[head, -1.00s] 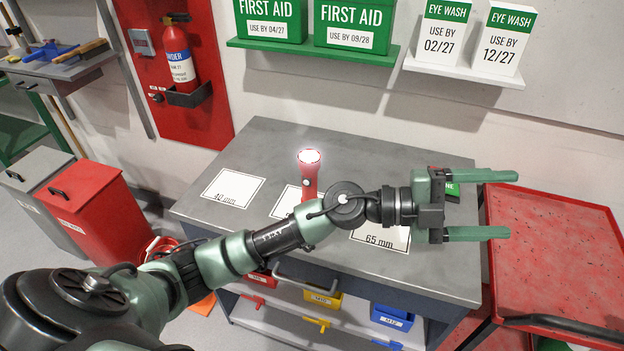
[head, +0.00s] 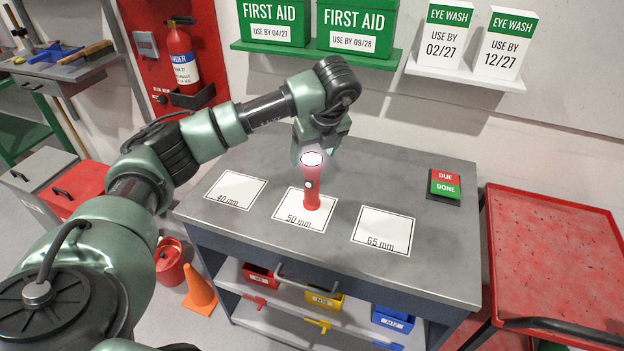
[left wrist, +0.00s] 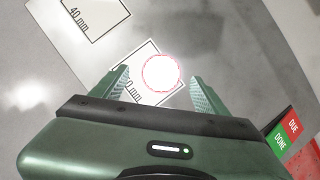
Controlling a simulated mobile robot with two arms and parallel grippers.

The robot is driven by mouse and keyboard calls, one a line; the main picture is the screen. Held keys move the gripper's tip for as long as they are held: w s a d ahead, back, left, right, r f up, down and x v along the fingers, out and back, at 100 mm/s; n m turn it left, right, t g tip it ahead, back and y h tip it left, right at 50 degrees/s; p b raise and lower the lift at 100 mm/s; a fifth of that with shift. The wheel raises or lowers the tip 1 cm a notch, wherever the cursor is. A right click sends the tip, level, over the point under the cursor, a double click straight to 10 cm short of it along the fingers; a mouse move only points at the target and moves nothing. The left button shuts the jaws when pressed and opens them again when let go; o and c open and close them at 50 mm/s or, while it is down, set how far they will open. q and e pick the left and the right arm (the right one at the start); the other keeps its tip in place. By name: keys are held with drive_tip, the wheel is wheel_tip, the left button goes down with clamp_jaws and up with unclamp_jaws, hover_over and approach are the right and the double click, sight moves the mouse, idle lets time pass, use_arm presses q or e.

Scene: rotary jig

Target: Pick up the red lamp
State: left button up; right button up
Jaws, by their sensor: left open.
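The red lamp (head: 312,188) stands upright on the white 50 mm card (head: 291,217) on the grey bench, with its glowing white end up. My left gripper (head: 310,152) is open, pointing down, above and just behind the lamp's head. In the left wrist view the lamp's bright round top (left wrist: 161,73) lies between the two open green fingers (left wrist: 157,88), a little beyond the line of their tips. I cannot tell whether a finger touches it. My right gripper is not in view.
The 40 mm card (head: 235,189) and 65 mm card (head: 383,231) lie on either side. A red and green DUE/DONE block (head: 446,185) lies at the bench's right. A red cart (head: 550,250) stands beyond it. First aid boxes (head: 357,27) sit on a shelf behind.

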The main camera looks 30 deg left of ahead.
sight(312, 160)
use_arm(q)
drive_tip(key=p+x, duration=0.1)
drive_tip(key=x, duration=0.2)
drive_tip(key=shift+f+p, duration=0.3)
drive_tip(key=shift+p, duration=0.05)
drive_tip(key=shift+w+a+f, duration=0.2)
drive_tip(key=shift+f, duration=0.3)
clamp_jaws()
